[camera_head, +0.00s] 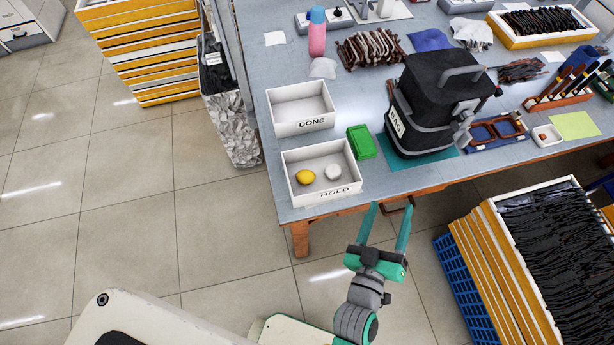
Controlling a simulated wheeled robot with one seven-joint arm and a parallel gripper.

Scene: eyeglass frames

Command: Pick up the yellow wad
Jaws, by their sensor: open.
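The yellow wad (306,177) is a small rounded yellow lump. It lies in the white tray marked HOLD (351,189), on the left side of its floor. A white round lump (333,172) lies in the same tray, just right of the wad. My gripper (393,207) has two green fingers spread apart with nothing between them. It is in front of the table's edge, to the right of and nearer than the HOLD tray. It is apart from the wad.
A white tray marked DONE (301,107) stands behind the HOLD tray. A green box (362,142) and a black bag (437,95) stand to the right on the grey table (250,57). Stacked yellow-sided trays (497,270) stand right of my gripper.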

